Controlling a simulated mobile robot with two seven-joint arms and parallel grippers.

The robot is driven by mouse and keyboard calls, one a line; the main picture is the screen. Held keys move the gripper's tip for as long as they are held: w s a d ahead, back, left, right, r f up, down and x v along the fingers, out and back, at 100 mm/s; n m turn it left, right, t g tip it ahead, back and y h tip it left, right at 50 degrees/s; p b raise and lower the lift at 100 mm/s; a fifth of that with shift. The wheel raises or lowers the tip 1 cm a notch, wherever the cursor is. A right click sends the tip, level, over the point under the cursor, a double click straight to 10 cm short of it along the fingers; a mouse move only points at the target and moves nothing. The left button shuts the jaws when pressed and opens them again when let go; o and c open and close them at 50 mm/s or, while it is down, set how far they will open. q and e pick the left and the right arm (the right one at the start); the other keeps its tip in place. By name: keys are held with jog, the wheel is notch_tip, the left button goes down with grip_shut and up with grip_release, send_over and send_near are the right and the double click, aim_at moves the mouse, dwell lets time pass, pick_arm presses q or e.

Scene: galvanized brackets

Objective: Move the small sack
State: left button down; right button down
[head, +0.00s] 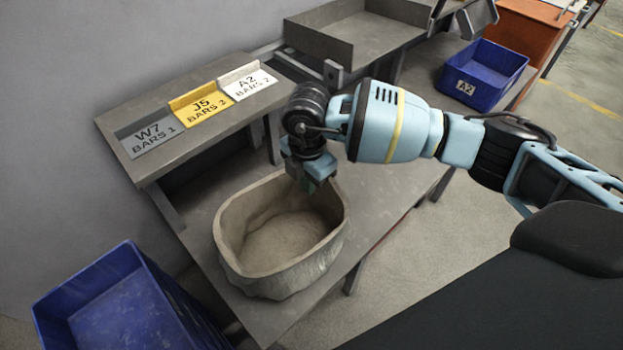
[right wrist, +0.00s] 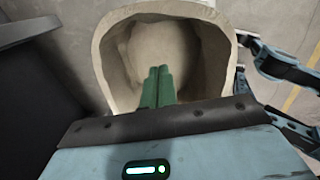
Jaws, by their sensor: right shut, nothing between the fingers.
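The small sack (head: 290,278) is a beige, open-topped sack standing upright on the grey bench. Its mouth faces up and the inside that shows looks empty. In the right wrist view the sack (right wrist: 103,65) fills the upper middle. My right gripper (head: 308,187) is over the back rim of the sack, pointing down. Its green fingers (right wrist: 157,82) are together with nothing between them, seen against the sack's opening. I cannot tell whether they touch the sack. My left gripper is not in view.
A raised shelf (head: 180,160) behind the sack carries grey, yellow and white labels. A blue bin (head: 110,300) is at the lower left. A blue crate (head: 490,70) marked A2 sits on the bench farther right. A grey metal tray (head: 350,35) is at the back.

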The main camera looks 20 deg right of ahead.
jog(key=w+d+f+b, duration=0.1)
jog(key=d+f, duration=0.2)
jog(key=f, duration=0.4)
jog(key=shift+d+f+b, duration=0.25)
jog(key=shift+d+b, duration=0.15)
jog(key=shift+w, duration=0.1)
